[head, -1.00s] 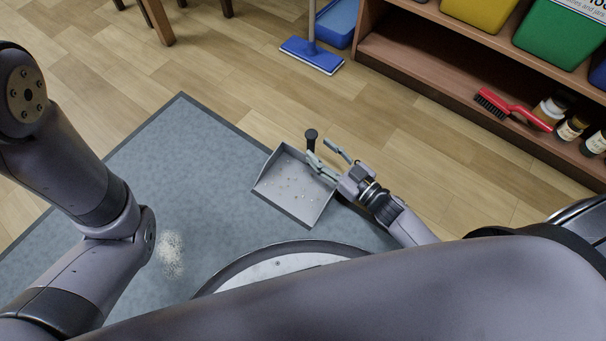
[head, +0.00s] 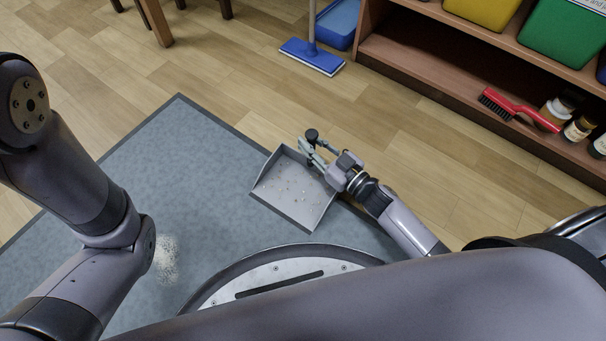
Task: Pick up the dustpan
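The grey dustpan (head: 290,192) lies on the blue-grey mat with its open edge toward me and small pale crumbs in it. Its black handle (head: 312,134) stands up at the back with a round top. My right gripper (head: 313,147) is at the handle, fingers pointing toward it. The fingers look spread with the handle between them, and I see no clear grip on it. Part of the handle is hidden by the fingers. My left arm comes in from the left, but its gripper is out of view.
Pale crumbs (head: 166,258) lie on the mat (head: 185,150). A wooden shelf (head: 440,85) with bins, a red brush (head: 518,108) and jars stands at the upper right. A blue mop (head: 312,56) rests on the floor. Chair legs show at the top left.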

